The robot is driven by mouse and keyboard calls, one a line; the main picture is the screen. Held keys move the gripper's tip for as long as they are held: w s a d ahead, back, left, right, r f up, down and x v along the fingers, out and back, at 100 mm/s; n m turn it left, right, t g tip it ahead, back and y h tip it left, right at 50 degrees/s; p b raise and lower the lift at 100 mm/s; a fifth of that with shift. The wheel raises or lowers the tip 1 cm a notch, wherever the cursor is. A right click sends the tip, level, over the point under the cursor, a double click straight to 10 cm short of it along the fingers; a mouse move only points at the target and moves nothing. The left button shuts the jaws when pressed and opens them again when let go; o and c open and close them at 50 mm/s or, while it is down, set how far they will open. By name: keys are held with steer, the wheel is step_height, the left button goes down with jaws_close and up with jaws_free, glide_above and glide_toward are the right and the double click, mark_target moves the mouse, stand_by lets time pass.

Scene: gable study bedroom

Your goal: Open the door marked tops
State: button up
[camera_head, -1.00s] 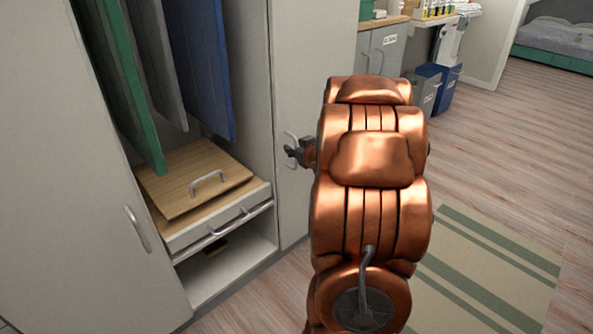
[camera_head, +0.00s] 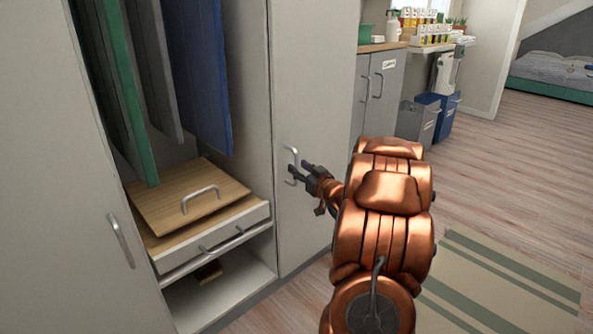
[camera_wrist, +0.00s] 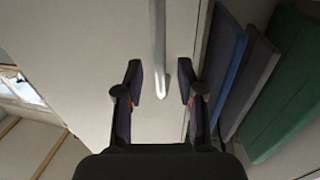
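A tall white cabinet door (camera_head: 312,95) with a silver bar handle (camera_head: 293,157) stands right of the open wardrobe section. No "tops" label is readable on it in these views. My gripper (camera_head: 297,172) is at this handle, its fingers close to the handle's lower part. In the wrist view my gripper (camera_wrist: 163,85) is open, with a finger on each side. The handle (camera_wrist: 159,50) runs down between the fingers' line and its lower end shows near the gap. I cannot tell whether a finger touches it.
The open section holds hanging green, grey and blue panels (camera_head: 204,75), a wooden board with a handle (camera_head: 190,195) and a drawer (camera_head: 210,240). Another door handle (camera_head: 121,241) is at left. Grey cabinets (camera_head: 378,90) and bins (camera_head: 445,115) stand behind. A striped rug (camera_head: 500,280) lies on open floor at right.

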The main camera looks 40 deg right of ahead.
steer(key=shift+x, duration=1.1)
jaws_close()
